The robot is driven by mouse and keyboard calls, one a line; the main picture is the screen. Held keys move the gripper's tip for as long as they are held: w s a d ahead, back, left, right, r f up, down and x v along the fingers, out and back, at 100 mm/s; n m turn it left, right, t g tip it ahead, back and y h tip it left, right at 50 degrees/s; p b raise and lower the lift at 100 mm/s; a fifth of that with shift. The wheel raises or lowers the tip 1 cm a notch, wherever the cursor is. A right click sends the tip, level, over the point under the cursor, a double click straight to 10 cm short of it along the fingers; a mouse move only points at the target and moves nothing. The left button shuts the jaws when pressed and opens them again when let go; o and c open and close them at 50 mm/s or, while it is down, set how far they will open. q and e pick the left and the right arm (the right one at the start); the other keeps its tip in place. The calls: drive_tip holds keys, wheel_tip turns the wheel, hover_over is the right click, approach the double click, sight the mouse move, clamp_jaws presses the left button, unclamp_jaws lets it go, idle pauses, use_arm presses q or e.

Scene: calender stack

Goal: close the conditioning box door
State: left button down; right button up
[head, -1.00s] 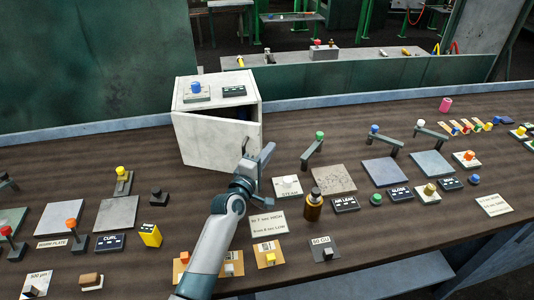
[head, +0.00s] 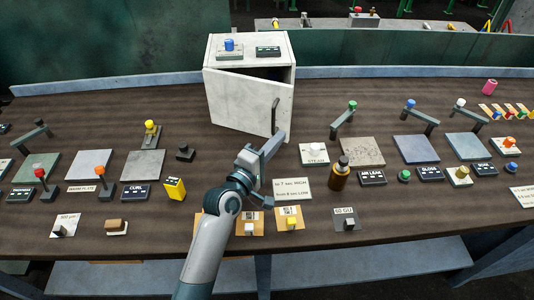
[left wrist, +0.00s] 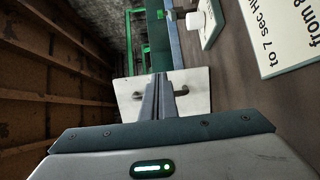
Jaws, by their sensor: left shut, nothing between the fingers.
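The conditioning box (head: 219,48) is a white box at the back of the table. Its white door (head: 240,98) stands ajar, with a dark gap along its top edge. A dark upright handle (head: 275,117) is near the door's right side. My left gripper (head: 273,147) is shut and empty, in front of the door's lower right part, just below the handle in the picture. Contact cannot be told. In the left wrist view the shut fingers (left wrist: 158,97) point at a pale panel, likely the door (left wrist: 198,88), with dark handle parts beside them. My right gripper is not in view.
Bare table lies left of the box.

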use_arm(q)
drive_tip(key=shift+b+v, duration=0.3)
drive_tip(key=shift+v, duration=2.2)
